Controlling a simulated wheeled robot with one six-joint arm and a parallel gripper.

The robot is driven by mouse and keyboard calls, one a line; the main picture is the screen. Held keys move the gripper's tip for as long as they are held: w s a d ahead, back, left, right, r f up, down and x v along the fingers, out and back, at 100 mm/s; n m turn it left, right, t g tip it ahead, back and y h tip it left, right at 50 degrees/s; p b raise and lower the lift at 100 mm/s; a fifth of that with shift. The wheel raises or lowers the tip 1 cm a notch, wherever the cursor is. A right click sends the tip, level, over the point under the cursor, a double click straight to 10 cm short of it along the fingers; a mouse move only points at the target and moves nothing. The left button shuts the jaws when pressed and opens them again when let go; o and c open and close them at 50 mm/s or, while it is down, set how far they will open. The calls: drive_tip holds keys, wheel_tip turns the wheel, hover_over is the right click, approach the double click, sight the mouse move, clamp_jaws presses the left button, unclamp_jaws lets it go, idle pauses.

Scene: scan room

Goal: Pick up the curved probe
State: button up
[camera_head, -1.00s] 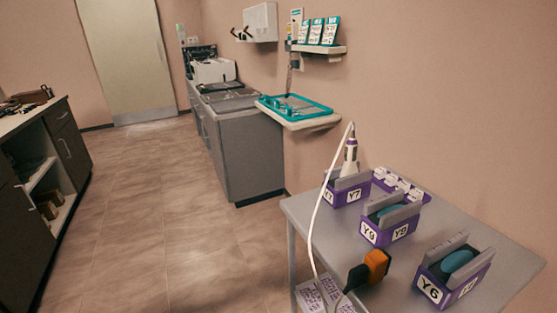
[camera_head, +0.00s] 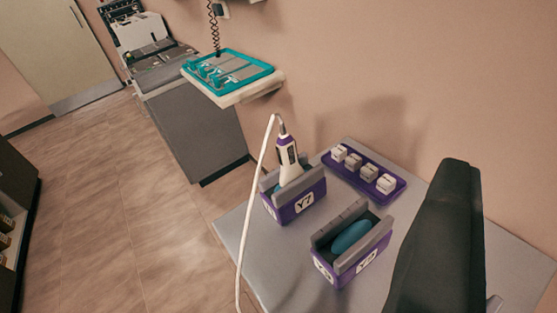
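A white probe (camera_head: 288,160) with a purple band and a white cable stands nearly upright in the purple and grey holder (camera_head: 298,207) marked Y7. Its lower end is hidden in the holder, so I cannot tell whether it is curved. The cable (camera_head: 250,203) rises from its top and loops down to the left. A second holder (camera_head: 358,262) has a blue oval piece (camera_head: 352,236) between its grey walls. A dark part of mine, likely of my gripper (camera_head: 440,240), stands at the right, apart from the probe. Its fingertips cannot be made out.
The holders stand on a grey table (camera_head: 260,255). A purple tray (camera_head: 397,190) with several small white blocks lies behind them by the wall. A teal tray (camera_head: 268,70) rests on a wall shelf. A grey cabinet (camera_head: 195,125) stands back left. The floor at left is clear.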

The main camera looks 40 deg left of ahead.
drive_tip(key=w+a+g, duration=0.3)
drive_tip(key=w+a, duration=0.2)
drive_tip(key=w, duration=0.1)
drive_tip(key=m+g+h, duration=0.3)
drive_tip(key=m+g, duration=0.1)
drive_tip(key=g, duration=0.4)
approach(283, 140)
drive_tip(key=shift+g, duration=0.3)
drive_tip(key=x, duration=1.3)
drive_tip(key=shift+w+a+r, duration=0.15)
drive_tip(key=shift+w+a, duration=0.05)
drive_tip(key=shift+w, duration=0.2)
clamp_jaws()
